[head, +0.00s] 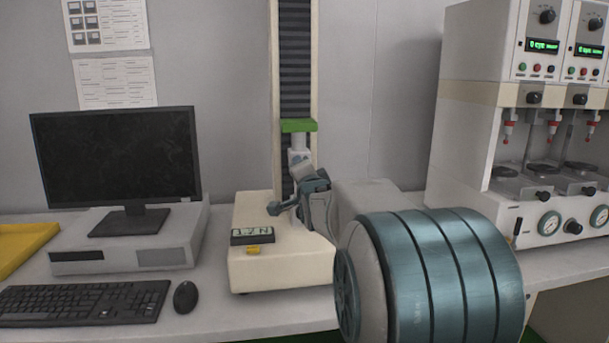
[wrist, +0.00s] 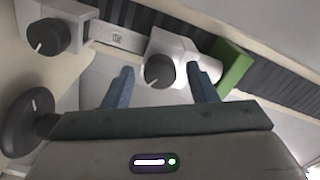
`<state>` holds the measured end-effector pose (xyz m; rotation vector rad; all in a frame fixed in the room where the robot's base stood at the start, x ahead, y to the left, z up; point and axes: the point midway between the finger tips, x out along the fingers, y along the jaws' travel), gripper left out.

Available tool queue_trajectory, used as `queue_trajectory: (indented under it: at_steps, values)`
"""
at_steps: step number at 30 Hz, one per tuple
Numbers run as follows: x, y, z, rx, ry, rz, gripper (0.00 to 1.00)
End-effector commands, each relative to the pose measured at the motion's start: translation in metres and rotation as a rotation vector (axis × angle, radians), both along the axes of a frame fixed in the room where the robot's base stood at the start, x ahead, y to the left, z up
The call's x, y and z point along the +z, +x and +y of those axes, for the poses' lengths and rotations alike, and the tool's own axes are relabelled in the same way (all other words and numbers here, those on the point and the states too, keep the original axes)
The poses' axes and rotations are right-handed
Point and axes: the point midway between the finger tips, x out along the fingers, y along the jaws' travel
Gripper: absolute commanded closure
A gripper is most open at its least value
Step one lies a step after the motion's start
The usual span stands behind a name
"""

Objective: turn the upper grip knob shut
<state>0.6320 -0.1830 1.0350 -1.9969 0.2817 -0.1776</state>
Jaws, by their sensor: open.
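The upper grip knob (wrist: 159,71) is a dark round knob with a white pointer line, on the pale upper grip (wrist: 181,48) beside the green crosshead (wrist: 232,68). In the wrist view it appears between the two blue-grey fingers of my gripper (wrist: 160,70), which are spread apart with a gap on each side. Whether the fingertips reach the knob's depth is unclear. In the head view my gripper (head: 300,190) is in front of the tester column, just below the green crosshead (head: 299,125), and hides the knob.
A lower grip with its own dark knob (wrist: 40,36) and a larger dark wheel (wrist: 28,122) are at left in the wrist view. A pale strip (wrist: 118,38) lies between the grips. A monitor (head: 115,155) stands left of the tester base (head: 270,268); a white instrument (head: 465,150) stands right.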

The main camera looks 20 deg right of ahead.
Motion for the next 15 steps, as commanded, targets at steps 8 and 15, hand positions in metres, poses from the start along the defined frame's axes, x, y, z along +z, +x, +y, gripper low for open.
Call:
queue_trajectory:
  at_steps: [8, 15]
  values:
    - [0.001, -0.021, 0.006, -0.001, 0.000, -0.002, 0.48]
    - [0.002, -0.063, 0.019, 0.000, 0.000, -0.001, 0.48]
